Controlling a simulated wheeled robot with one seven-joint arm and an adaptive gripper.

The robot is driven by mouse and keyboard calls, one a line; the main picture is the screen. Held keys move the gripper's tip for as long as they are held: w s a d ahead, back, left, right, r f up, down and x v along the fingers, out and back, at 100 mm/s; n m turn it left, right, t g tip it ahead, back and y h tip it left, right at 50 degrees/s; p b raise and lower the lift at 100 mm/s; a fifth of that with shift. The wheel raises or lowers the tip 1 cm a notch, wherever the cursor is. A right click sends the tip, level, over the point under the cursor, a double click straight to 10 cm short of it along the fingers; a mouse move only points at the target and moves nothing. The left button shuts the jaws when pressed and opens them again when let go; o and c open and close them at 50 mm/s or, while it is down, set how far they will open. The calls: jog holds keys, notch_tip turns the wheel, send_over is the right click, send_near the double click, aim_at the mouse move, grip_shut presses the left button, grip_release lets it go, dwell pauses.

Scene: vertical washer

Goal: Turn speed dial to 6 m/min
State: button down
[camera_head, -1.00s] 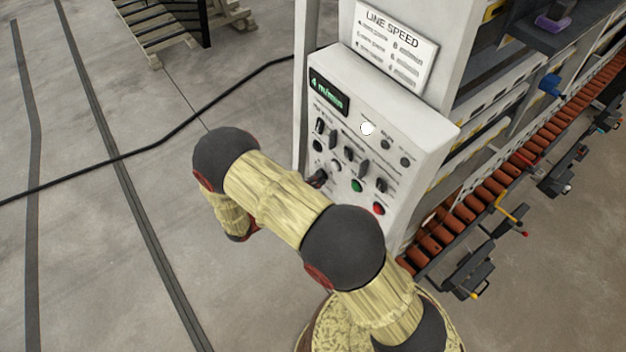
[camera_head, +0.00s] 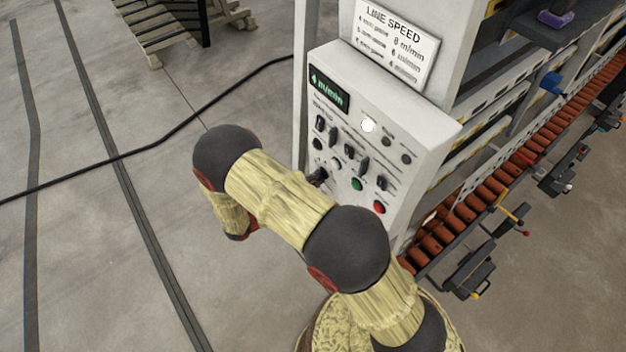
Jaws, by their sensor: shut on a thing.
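The white control panel (camera_head: 345,82) stands right of centre, with a green display (camera_head: 328,90) reading 4 m/min. A Line Speed sign (camera_head: 395,40) is mounted above it and lists settings in m/min.
Several black switches (camera_head: 350,150), a green button (camera_head: 357,184) and a red button (camera_head: 379,207) sit close to my gripper. A white lamp (camera_head: 368,125) is lit above them. An orange roller conveyor (camera_head: 470,205) runs along the right. The floor at left is open, crossed by a black cable (camera_head: 150,146).

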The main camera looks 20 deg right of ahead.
jog(key=shift+m+b, duration=2.25)
jog(key=shift+m, duration=0.95)
jog(key=c, duration=2)
grip_release()
jog(key=shift+o, duration=0.4)
jog(key=v, duration=1.2)
